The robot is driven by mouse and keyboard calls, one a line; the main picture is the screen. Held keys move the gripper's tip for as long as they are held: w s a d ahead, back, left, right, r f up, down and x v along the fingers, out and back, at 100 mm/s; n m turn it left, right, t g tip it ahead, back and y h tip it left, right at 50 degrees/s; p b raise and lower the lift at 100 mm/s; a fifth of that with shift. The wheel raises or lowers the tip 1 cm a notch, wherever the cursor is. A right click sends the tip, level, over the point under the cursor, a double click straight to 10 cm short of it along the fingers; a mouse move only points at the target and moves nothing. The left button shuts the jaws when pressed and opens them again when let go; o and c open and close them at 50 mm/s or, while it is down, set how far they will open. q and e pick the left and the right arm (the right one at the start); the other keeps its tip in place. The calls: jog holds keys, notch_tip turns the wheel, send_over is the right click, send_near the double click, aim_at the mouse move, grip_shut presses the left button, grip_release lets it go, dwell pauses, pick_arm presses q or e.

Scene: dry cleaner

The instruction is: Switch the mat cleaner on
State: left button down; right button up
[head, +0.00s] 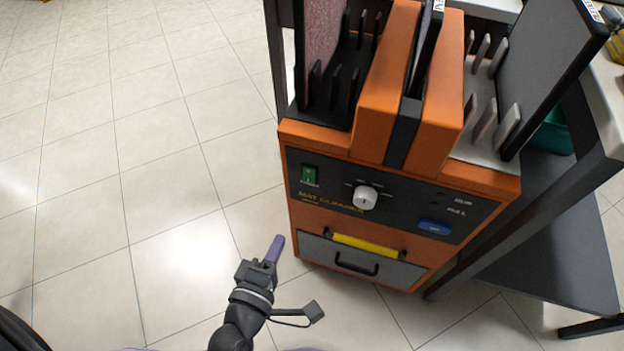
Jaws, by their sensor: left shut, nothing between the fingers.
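The orange mat cleaner (407,264) stands on the floor right of centre in the head view. Its dark front panel (340,172) carries a green power switch (310,174) at the upper left, a white knob (365,197) in the middle and a blue button (434,227) at the right. Whether the switch is on or off is too small to tell. My left gripper (275,247) is shut and empty, its purple fingertips just left of the machine's lower front, below the switch and apart from it. My right gripper is not in view.
Mats (552,62) stand in the slotted racks on top of the machine. A grey drawer (358,262) with a yellow bar sits low on its front. A dark table frame with a lower shelf (556,270) stands at the right. The tiled floor (130,130) at the left is clear.

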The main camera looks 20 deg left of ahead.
pick_arm(q)
jog(key=b, duration=0.4)
send_near(308, 181)
jog(key=w, duration=0.6)
jog(key=shift+f, duration=0.4)
jog(key=shift+w+d, duration=0.1)
jog(key=shift+w, duration=0.6)
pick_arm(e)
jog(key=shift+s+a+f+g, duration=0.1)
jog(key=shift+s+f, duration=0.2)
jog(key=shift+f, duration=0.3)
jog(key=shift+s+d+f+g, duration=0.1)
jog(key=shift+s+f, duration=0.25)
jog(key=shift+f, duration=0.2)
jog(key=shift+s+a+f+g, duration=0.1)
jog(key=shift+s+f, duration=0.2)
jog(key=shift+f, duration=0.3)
